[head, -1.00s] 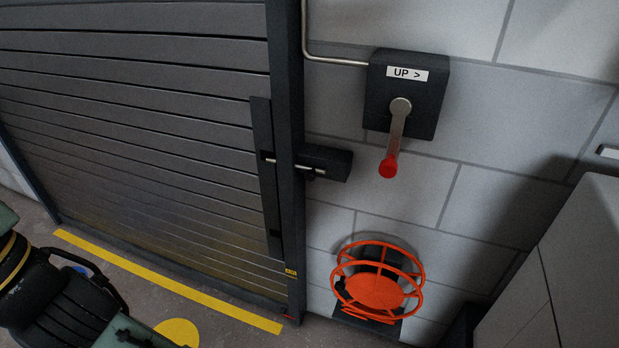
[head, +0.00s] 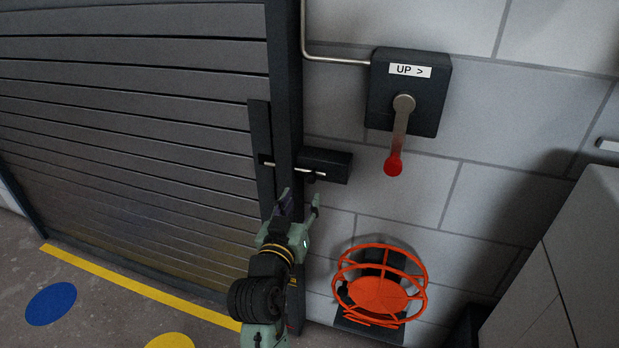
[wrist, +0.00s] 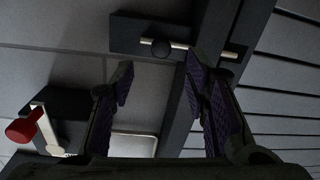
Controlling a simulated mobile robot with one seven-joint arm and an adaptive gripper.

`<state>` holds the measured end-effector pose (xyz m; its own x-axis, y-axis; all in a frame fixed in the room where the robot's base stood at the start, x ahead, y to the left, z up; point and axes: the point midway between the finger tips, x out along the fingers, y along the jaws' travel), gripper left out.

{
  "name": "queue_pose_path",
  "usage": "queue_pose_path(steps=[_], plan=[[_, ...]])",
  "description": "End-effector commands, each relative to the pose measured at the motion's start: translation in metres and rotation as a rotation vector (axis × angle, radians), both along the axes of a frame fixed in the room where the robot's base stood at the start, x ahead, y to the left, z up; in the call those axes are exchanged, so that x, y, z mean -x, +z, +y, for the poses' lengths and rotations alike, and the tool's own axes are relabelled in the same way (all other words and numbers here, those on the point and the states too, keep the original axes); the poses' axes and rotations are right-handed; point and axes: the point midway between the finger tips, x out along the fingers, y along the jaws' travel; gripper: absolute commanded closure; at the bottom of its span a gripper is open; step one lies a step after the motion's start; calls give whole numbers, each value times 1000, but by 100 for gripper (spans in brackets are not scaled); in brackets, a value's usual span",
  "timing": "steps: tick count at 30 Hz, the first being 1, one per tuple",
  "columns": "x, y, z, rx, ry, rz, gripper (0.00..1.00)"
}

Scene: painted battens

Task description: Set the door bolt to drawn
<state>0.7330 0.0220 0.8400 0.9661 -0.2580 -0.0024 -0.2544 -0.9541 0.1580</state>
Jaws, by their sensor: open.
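The door bolt (head: 292,168) is a thin metal rod running level from a dark housing (head: 332,166) on the wall, across the door post, to the dark upright strip on the slatted door. A small dark knob (head: 311,177) sits on the rod by the housing. In the wrist view the rod (wrist: 190,47) and round knob (wrist: 160,48) show ahead of the fingers. My gripper (head: 299,200) is open and empty, just below the bolt, with fingers pointing up. In the wrist view my gripper (wrist: 157,85) has its fingertips apart, short of the knob.
A crank box marked "UP >" (head: 409,92) with a red-tipped lever (head: 394,160) is on the wall to the right. A pale cabinet (head: 560,270) stands at right. Yellow floor tape (head: 130,283) lies before the door (head: 130,130).

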Motion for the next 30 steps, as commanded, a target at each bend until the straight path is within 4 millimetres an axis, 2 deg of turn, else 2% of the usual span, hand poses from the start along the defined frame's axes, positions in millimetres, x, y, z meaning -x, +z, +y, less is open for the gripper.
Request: queue_pose_path(steps=[9,15,20,27,30], plan=[[-59,4,-15,0,0,-1,57],[-84,3,-21,1,3,-2,57],[-91,2,-23,0,3,-3,57],[-92,1,-23,0,4,-3,57],[-92,1,-23,0,4,-3,63]])
